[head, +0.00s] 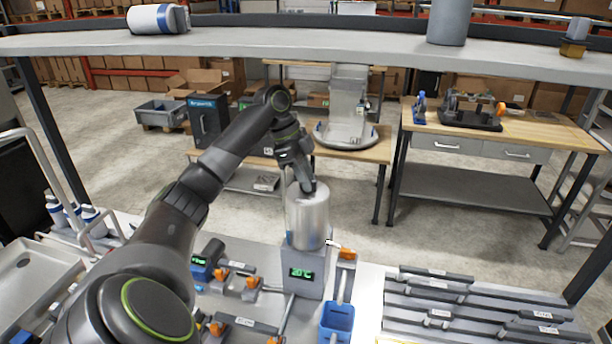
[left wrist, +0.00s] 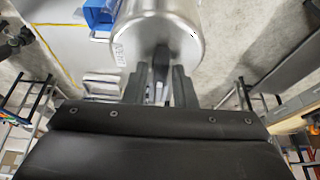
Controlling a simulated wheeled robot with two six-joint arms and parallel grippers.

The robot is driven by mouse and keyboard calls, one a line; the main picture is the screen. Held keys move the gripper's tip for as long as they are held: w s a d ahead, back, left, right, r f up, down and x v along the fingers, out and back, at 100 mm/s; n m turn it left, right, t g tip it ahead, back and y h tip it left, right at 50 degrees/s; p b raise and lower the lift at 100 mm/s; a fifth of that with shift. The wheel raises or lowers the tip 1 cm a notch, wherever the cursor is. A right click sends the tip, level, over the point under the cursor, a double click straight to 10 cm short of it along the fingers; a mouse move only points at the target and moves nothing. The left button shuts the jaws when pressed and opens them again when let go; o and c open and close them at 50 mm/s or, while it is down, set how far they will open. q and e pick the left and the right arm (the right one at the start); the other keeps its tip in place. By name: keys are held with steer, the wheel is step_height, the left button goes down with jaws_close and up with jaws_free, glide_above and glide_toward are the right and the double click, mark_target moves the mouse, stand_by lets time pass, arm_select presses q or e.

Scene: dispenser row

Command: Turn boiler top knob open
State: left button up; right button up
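The boiler is a shiny metal cylinder (head: 307,222) on a grey base (head: 305,281) with a green display that reads about 20 °C. My left gripper (head: 303,186) is at the top of the boiler, pointing down, and partly hides the top. In the left wrist view the boiler's metal top (left wrist: 188,28) fills the upper middle. A dark top knob (left wrist: 161,56) shows there, just ahead of and between the tips of my left gripper (left wrist: 160,72). The two fingers stand apart; whether either touches the knob is unclear. My right gripper is not in view.
A blue container (head: 337,320) stands at the boiler's lower right, by an orange-handled valve (head: 346,252). Several orange-handled parts lie left of the base. Grey labelled bars (head: 470,300) cover the right of the counter. A shelf (head: 330,42) spans above.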

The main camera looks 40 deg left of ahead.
arm_select(q)
jaws_close()
steer(key=shift+n, duration=0.3)
steer(key=n+t+y, duration=0.1)
steer(key=n, duration=0.3)
steer(key=shift+s+n, duration=0.1)
steer(key=shift+n, duration=0.2)
steer(key=n+y, duration=0.1)
steer(key=n, duration=0.1)
steer(key=n+t+y, duration=0.1)
steer(key=n, duration=0.2)
steer(key=shift+d, duration=0.2)
steer(key=n+y, duration=0.1)
steer(key=n, duration=0.2)
steer(key=shift+d+r+n+y, duration=0.1)
steer(key=shift+n+y, duration=1)
steer(key=shift+n, duration=1.2)
